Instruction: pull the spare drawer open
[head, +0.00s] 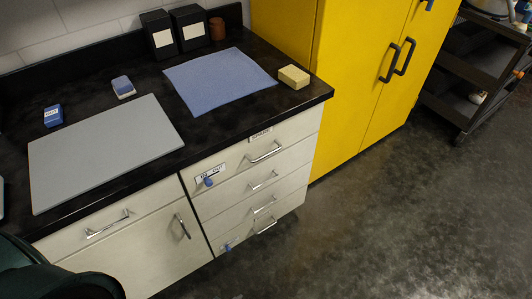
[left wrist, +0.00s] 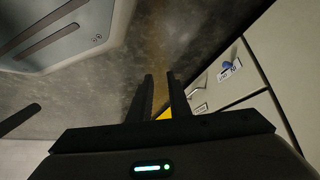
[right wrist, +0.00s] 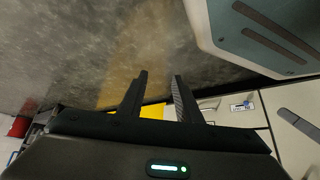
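The top drawer (head: 238,165) of the right-hand drawer stack is shut. A label with a blue piece also shows in the left wrist view (left wrist: 229,70). My left gripper (left wrist: 159,75) is open and empty, pointing over the floor. My right gripper (right wrist: 160,75) is open and empty too. Neither gripper shows in the head view.
A yellow cabinet (head: 350,70) stands right of the drawers. The floor (head: 390,230) in front is clear.

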